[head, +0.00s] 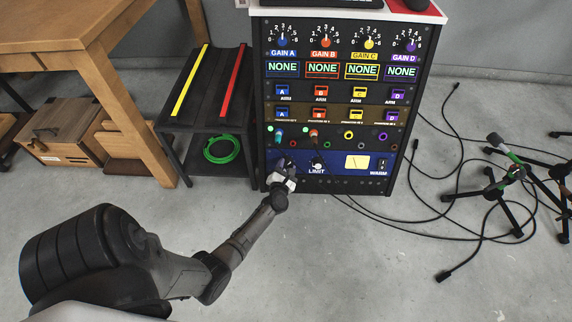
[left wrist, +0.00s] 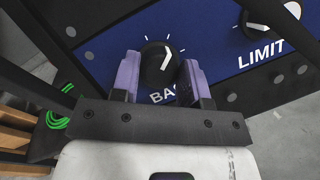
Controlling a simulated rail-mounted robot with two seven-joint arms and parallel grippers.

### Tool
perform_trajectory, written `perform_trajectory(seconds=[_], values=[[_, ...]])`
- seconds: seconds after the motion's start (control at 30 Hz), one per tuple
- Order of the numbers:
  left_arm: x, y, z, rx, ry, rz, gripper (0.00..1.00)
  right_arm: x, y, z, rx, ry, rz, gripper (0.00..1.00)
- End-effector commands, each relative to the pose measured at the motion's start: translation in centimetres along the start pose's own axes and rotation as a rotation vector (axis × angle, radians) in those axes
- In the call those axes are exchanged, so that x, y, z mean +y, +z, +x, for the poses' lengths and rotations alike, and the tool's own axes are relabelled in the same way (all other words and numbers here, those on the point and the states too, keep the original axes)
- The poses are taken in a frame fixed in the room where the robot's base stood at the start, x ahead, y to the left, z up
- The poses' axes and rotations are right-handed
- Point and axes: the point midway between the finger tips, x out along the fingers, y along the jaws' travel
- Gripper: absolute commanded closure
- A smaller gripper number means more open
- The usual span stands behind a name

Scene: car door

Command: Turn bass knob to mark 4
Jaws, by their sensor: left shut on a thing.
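The bass knob (left wrist: 158,60) is black with a white pointer and sits on the blue panel of the rack. In the left wrist view its pointer aims up and slightly right, with small white ticks around it. In the head view my left gripper (head: 286,168) covers most of the knob at the left of the blue panel. My right gripper is in neither view.
The limit knob (head: 318,163) is just right of the bass knob, with a meter (head: 356,162) beyond. Plugged jacks (head: 313,136) sit above. A black shelf (head: 205,85) with a green cable (head: 222,149) stands left. Black cables (head: 455,205) lie on the floor right.

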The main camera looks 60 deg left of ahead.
Motion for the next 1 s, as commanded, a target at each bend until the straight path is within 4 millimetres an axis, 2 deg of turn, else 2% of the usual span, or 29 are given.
perform_trajectory(seconds=[0.03, 0.5, 1.0], values=[[0.3, 0.3, 0.0, 0.001, -0.017, 0.044, 0.83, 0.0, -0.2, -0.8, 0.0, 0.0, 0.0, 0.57], [0.3, 0.3, 0.0, 0.001, -0.158, 0.433, 0.83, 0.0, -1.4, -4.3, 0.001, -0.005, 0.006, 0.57], [0.2, 0.2, 0.0, 0.0, -0.234, 0.649, 0.83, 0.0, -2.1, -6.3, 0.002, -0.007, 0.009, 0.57]])
